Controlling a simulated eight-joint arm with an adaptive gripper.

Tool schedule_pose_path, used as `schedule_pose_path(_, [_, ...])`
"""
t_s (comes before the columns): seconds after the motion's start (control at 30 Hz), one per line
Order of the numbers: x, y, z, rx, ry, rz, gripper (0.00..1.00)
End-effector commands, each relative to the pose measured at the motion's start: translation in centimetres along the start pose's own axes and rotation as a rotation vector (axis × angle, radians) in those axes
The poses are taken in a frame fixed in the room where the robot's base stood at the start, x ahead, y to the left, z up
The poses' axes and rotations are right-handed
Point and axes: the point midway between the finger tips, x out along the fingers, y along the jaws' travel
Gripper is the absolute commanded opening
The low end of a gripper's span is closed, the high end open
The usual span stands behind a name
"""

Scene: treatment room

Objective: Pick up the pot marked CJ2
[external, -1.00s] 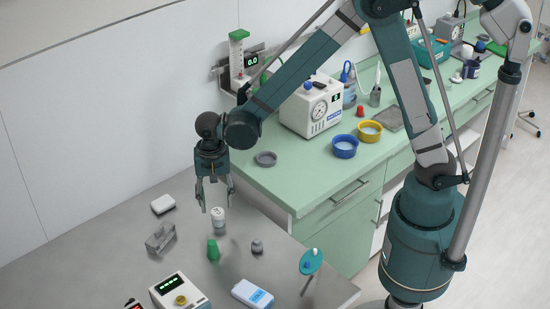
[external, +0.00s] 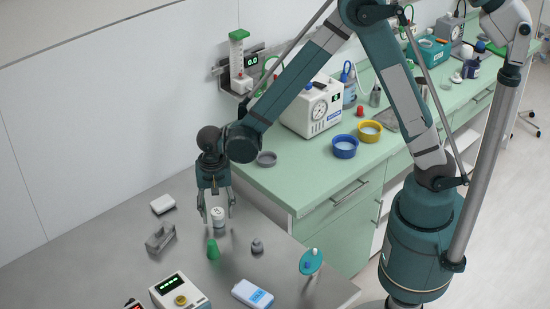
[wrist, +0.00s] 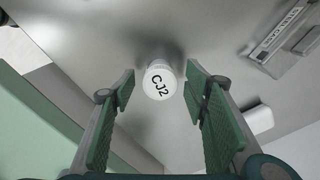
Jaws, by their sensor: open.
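The pot marked CJ2 (external: 218,216) is a small white round pot standing upright on the grey metal table (external: 120,235). My gripper (external: 217,215) is open, pointing down at the pot. In the wrist view the green-padded fingers of my gripper (wrist: 160,95) are on either side of the view, with the lid between and just beyond their tips. I cannot tell whether the tips are level with the pot's sides.
A grey metal holder (external: 160,237) and a white block (external: 163,204) lie to the left. The green counter (external: 300,190) rises to the right.

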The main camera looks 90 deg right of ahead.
Motion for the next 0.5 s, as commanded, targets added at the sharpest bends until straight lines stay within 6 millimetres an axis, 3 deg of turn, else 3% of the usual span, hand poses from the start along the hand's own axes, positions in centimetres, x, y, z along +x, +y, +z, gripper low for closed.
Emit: schedule_pose_path(0.5, [0.68,-0.01,-0.01,0.0,0.0,0.0,0.45])
